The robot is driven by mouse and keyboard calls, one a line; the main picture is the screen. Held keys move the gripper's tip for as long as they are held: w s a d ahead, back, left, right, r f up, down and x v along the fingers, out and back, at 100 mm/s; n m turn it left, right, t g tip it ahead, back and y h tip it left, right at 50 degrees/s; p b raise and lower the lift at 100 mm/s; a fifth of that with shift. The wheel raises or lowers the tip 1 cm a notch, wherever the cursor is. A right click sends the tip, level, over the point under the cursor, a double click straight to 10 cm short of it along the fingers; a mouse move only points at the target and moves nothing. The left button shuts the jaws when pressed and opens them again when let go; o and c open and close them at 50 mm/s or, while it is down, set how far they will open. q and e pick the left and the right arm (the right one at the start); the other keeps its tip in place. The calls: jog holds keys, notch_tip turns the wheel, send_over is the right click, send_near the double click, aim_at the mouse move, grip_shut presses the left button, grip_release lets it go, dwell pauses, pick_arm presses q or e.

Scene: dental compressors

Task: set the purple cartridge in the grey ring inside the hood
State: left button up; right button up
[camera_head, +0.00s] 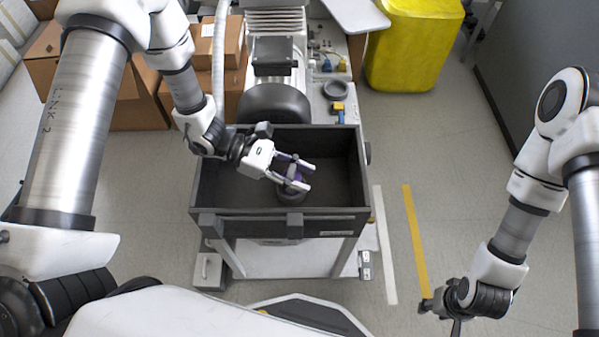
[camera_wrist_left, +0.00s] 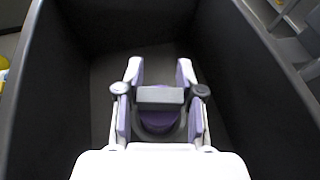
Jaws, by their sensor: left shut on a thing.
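The hood is a dark open-topped box (camera_head: 213,190) in the middle of the head view. Its walls also surround the left wrist view (camera_wrist_left: 62,100). My left gripper (camera_head: 300,175) reaches inside and is shut on the purple cartridge (camera_head: 291,180). In the left wrist view, the cartridge (camera_wrist_left: 160,122) shows between the fingers with a grey block-like top. The grey ring (camera_head: 291,195) shows as a dark round shape directly below the cartridge. I cannot tell whether the cartridge is seated in it. My right gripper (camera_head: 445,304) is outside, at lower right; its fingers are unclear.
A compressor with a dark motor (camera_head: 273,103) stands behind the box. A side panel holds small blue and yellow parts (camera_head: 338,107). Cardboard boxes (camera_head: 218,45) are at upper left, and a yellow bin (camera_head: 412,45) at upper right.

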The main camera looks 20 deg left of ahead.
pick_arm(q)
jog(key=shift+f, duration=0.4)
jog(key=o, duration=0.9)
jog(key=shift+s, duration=0.1)
jog(key=shift+c, duration=0.2)
